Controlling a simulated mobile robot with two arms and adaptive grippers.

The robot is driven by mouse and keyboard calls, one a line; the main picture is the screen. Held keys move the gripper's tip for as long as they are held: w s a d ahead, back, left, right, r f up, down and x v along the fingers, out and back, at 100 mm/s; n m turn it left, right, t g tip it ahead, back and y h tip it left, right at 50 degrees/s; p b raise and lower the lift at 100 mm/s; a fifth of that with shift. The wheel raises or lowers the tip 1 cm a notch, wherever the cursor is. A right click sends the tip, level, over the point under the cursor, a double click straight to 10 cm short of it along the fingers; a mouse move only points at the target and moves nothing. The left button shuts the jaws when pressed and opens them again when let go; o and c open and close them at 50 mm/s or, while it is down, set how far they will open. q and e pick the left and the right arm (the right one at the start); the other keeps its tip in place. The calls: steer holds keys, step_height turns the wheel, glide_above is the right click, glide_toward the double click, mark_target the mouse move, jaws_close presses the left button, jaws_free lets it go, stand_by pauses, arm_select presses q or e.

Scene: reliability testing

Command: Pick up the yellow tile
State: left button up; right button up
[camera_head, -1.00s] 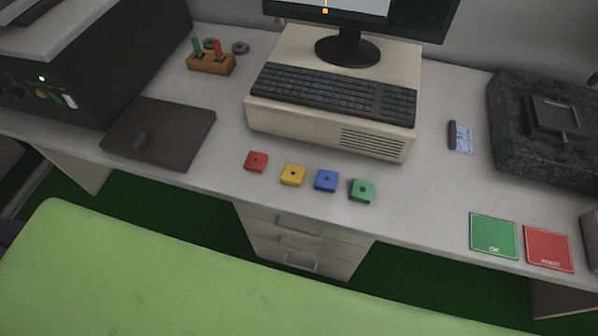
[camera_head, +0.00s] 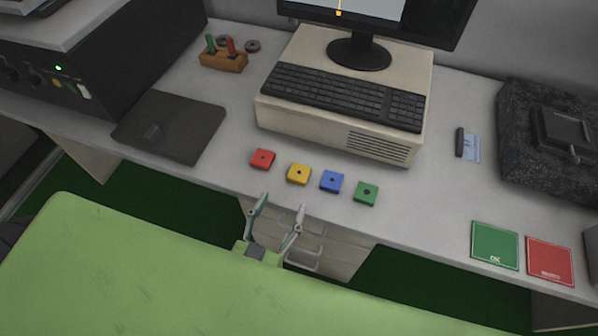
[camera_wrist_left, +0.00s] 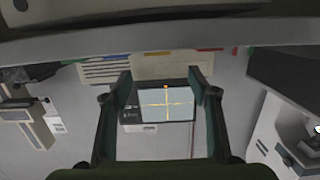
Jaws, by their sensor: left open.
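The yellow tile (camera_head: 299,174) lies flat on the grey desk, between a red tile (camera_head: 262,159) and a blue tile (camera_head: 332,181). A green tile (camera_head: 366,194) ends the row at the right. Each has a dark spot on top. My left gripper (camera_head: 283,205) is open and empty, in front of the desk edge, just nearer than the yellow tile and apart from it. In the left wrist view the open fingers (camera_wrist_left: 160,90) frame a monitor screen, and a thin yellow strip of the tile (camera_wrist_left: 174,53) shows at the desk edge. My right gripper is not in view.
Behind the tiles stands a beige computer case (camera_head: 330,135) with a keyboard (camera_head: 345,95) on it. A dark pad (camera_head: 170,127) lies at left. Green (camera_head: 495,245) and red (camera_head: 550,260) squares lie at right. Bare desk surrounds the tile row.

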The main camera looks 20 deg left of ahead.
mark_target(297, 178)
arm_select(q)
steer(key=w, duration=0.3)
steer(key=w+f, duration=0.1)
steer(key=w, duration=0.2)
steer(key=w+f+p, duration=0.1)
steer(key=w, duration=0.3)
steer(key=shift+w+d, duration=0.1)
steer(key=shift+d, duration=0.2)
steer(key=c, duration=1.2)
